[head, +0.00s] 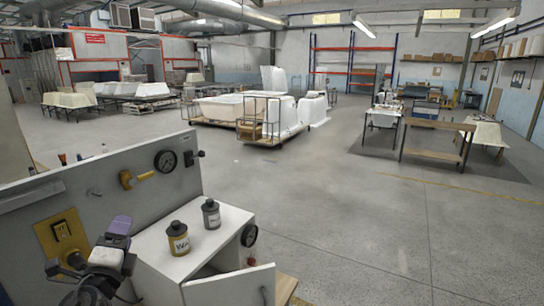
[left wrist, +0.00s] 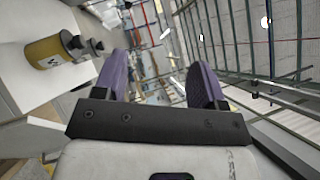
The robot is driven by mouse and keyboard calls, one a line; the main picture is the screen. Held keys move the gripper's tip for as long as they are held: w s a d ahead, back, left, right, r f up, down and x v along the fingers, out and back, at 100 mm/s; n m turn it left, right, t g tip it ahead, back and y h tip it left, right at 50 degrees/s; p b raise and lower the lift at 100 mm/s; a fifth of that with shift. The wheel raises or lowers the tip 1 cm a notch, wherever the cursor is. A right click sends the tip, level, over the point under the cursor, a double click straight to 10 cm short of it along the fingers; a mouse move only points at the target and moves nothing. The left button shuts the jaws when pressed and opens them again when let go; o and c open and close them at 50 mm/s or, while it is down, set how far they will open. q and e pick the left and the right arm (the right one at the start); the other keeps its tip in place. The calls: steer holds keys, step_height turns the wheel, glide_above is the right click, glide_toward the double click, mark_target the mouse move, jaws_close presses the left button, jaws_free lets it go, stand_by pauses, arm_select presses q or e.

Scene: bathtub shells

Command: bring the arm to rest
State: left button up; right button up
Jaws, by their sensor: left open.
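My left gripper (head: 120,226) is in the lower left of the head view, in front of the grey panel and left of the white cabinet top. Its purple fingers show apart in the left wrist view (left wrist: 155,68), with nothing between them. A yellow-labelled bottle (head: 177,240) with a dark cap stands upright on the cabinet, right of the gripper and apart from it. A grey bottle (head: 211,214) stands just behind it. The yellow bottle also shows at the left of the left wrist view (left wrist: 45,52). My right gripper is not in view.
The grey panel (head: 100,180) carries a gauge (head: 165,161), a yellow valve (head: 139,178) and a yellow plate (head: 62,238). The white cabinet (head: 150,262) has an open front piece (head: 232,287). Beyond lie clear floor, white tub shells (head: 285,115) and a wooden-topped workbench (head: 440,125).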

arm_select(q)
steer(key=s+d+f+n+g, duration=0.8)
steer(key=s+d+f+n, duration=0.1)
steer(key=s+f+n, duration=0.5)
steer(key=s+d+f+n+g+h, duration=0.2)
steer(key=s+f+n+g, duration=0.5)
steer(key=s+f, duration=2.1)
step_height(320, 180, up, 16)
steer(key=s+m+g+p, duration=0.1)
steer(key=m+g+p, duration=0.1)
steer(key=p, duration=1.3)
steer(key=shift+r, duration=0.25)
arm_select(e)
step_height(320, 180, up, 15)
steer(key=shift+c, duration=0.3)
